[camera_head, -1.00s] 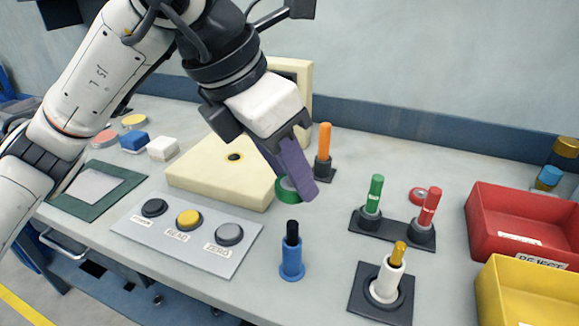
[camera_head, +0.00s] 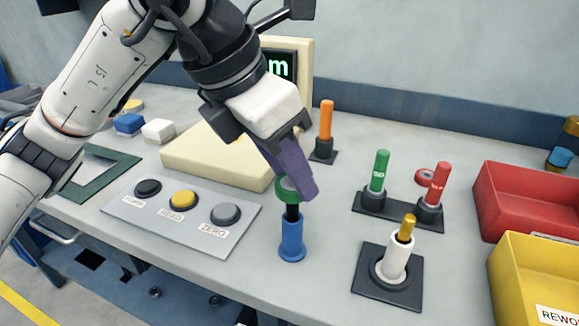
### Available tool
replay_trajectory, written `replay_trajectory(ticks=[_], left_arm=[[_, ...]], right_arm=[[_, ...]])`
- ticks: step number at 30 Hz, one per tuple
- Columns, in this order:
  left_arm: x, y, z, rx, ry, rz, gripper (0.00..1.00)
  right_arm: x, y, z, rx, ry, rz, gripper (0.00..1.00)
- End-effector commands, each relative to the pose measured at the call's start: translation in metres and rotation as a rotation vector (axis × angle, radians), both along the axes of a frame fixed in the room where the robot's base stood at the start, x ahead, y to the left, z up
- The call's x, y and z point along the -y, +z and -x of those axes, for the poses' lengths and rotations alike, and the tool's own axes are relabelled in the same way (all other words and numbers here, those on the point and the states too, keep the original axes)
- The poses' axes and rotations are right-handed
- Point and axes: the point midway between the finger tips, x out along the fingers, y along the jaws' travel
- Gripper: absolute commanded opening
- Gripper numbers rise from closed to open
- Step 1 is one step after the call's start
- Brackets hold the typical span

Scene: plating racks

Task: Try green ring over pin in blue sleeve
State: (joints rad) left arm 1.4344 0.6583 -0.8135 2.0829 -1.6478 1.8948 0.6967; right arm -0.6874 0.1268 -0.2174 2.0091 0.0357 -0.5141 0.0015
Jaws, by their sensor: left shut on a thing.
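My left gripper (camera_head: 299,190) comes in from the upper left, its purple fingers pointing down. It is shut on the green ring (camera_head: 284,196), which is partly hidden behind the fingers. The blue sleeve (camera_head: 291,240) stands upright on the table below, with a black pin (camera_head: 292,213) sticking out of its top. The ring appears at or just above the pin's tip in the picture; I cannot tell whether it is around the pin. My right gripper is not in view.
A button panel (camera_head: 150,222) lies left, with a cream machine (camera_head: 215,165) behind it. An orange pin (camera_head: 326,120), a green pin (camera_head: 380,170), a red pin (camera_head: 439,180) and a white sleeve (camera_head: 395,262) stand right. Red (camera_head: 500,225) and yellow (camera_head: 500,275) bins are far right.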

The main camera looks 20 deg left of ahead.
Motion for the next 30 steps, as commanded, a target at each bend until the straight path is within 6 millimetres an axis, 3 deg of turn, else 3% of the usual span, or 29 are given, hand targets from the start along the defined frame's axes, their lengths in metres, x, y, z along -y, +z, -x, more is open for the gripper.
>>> replay_trajectory(ticks=[30], left_arm=[[0.0, -0.0058, 0.0, 0.0, 0.0, 0.0, 0.19]], right_arm=[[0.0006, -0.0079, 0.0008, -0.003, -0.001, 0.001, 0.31]])
